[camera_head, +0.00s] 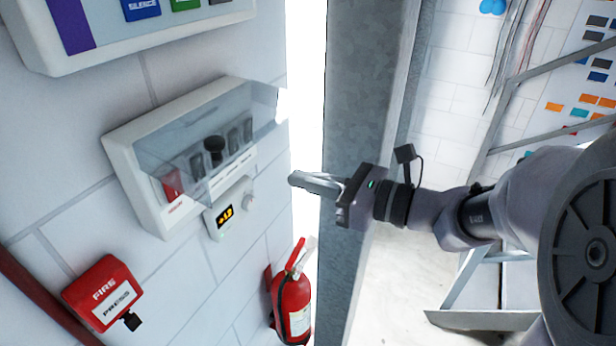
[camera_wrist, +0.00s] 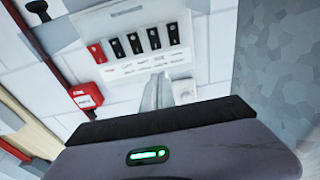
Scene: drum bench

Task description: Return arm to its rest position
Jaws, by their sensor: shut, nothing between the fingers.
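My gripper (camera_head: 296,179) is shut and empty, in front of the wall and to the right of the switch panel. Its closed fingers also show in the wrist view (camera_wrist: 158,88), below the panel. My arm reaches in from the right side of the head view. The white switch panel (camera_head: 142,175) has a clear cover (camera_head: 205,125) over one red switch and several dark ones. In the wrist view the panel (camera_wrist: 130,48) lies beyond the fingers. The fingers look apart from the panel.
A small display box (camera_head: 229,208) sits below the panel. A red fire box (camera_head: 103,292) is at lower left, and a fire extinguisher (camera_head: 291,305) hangs below my gripper. A grey metal column (camera_head: 360,100) stands close behind my gripper. A larger panel (camera_head: 110,45) is above.

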